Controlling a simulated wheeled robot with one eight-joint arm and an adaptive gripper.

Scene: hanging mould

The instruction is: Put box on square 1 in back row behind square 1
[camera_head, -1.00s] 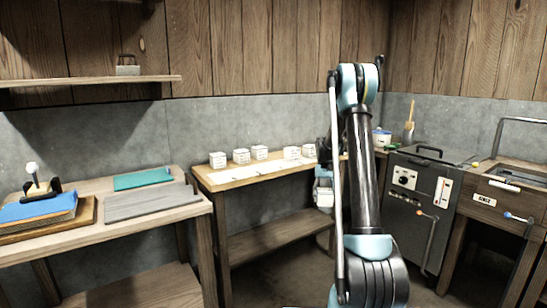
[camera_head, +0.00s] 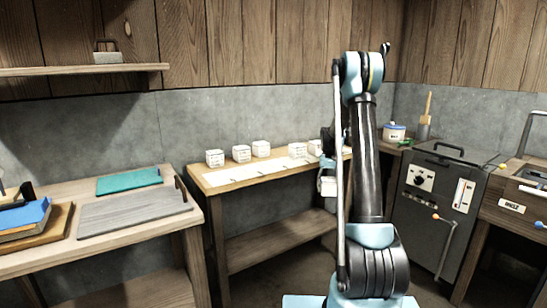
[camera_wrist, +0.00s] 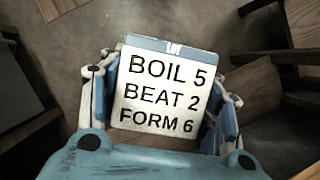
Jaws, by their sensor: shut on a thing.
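My gripper (camera_wrist: 168,66) is shut on a white box (camera_wrist: 165,92) with a blue edge, its printed face reading BOIL 5, BEAT 2, FORM 6. The fingers lie along its two sides. In the head view the held box (camera_head: 328,187) hangs beside my arm, off the right front of the work table (camera_head: 232,185) and partly hidden. Several white boxes stand on that table: three at the left and back (camera_head: 215,158), others farther right (camera_head: 298,150), partly behind my arm. A pale marked strip (camera_head: 250,172) lies along the tabletop; its square numbers are too small to read.
A grey machine (camera_head: 440,205) stands at the right. A low shelf (camera_head: 265,240) spans beneath the table. Floor shows below the held box.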

